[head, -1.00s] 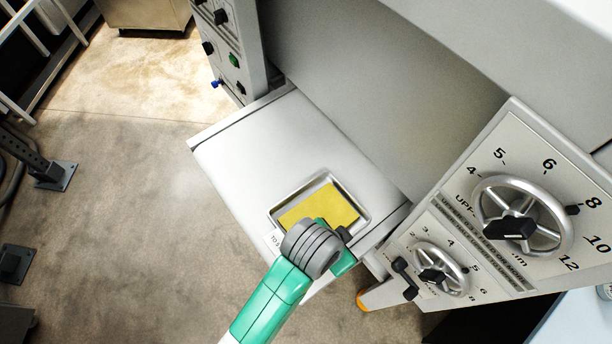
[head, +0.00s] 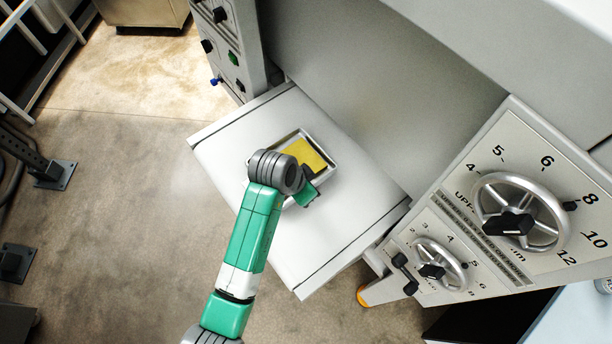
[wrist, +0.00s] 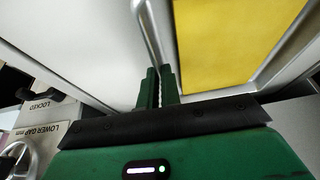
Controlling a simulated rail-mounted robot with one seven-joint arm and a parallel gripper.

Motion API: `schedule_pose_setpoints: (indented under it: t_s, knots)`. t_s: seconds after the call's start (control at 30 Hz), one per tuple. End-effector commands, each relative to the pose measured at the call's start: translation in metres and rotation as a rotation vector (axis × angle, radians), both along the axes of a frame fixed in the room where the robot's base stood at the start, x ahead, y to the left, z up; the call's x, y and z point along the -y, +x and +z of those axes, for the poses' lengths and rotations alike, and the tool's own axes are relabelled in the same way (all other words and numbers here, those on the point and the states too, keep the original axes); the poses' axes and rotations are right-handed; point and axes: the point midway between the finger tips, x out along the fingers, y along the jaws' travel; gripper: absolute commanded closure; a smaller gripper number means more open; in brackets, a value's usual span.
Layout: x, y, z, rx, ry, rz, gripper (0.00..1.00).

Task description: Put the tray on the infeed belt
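The tray (head: 321,145) is a small shallow metal pan with a flat yellow sheet (head: 306,154) in it. It is over the white infeed belt (head: 235,133), near its middle; I cannot tell whether it touches the belt. My gripper (head: 306,196) is at the tray's near side, and my arm hides the tray's left part. In the wrist view, the two green fingers (wrist: 159,88) are closed together about the tray's rim (wrist: 147,30), with the yellow sheet filling the right side.
The sheeter's grey body (head: 380,85) rises behind the belt. A panel with a large handwheel (head: 522,218) and a small handwheel (head: 440,265) stands at the right. A control post (head: 232,45) is at the back left. The belt is bare around the tray.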

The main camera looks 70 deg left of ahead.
Motion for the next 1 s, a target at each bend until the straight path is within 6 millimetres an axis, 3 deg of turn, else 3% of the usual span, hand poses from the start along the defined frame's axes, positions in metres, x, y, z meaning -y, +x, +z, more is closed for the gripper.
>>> schedule_pose_setpoints:
  t_s: [0.1, 0.4, 0.53, 0.77, 0.87, 1.0]
  knots:
    - [0.000, 0.000, -0.017, 0.000, 0.000, 0.001, 1.00]
    - [0.000, 0.000, -0.020, 0.001, 0.001, 0.000, 1.00]
    - [0.000, 0.000, -0.021, 0.000, 0.000, 0.001, 0.73]
    - [0.000, 0.000, -0.020, 0.000, 0.000, 0.001, 0.73]
    - [0.001, -0.001, -0.015, 0.000, 0.000, 0.000, 0.73]
    - [0.004, -0.010, 0.011, 0.002, 0.001, 0.000, 0.73]
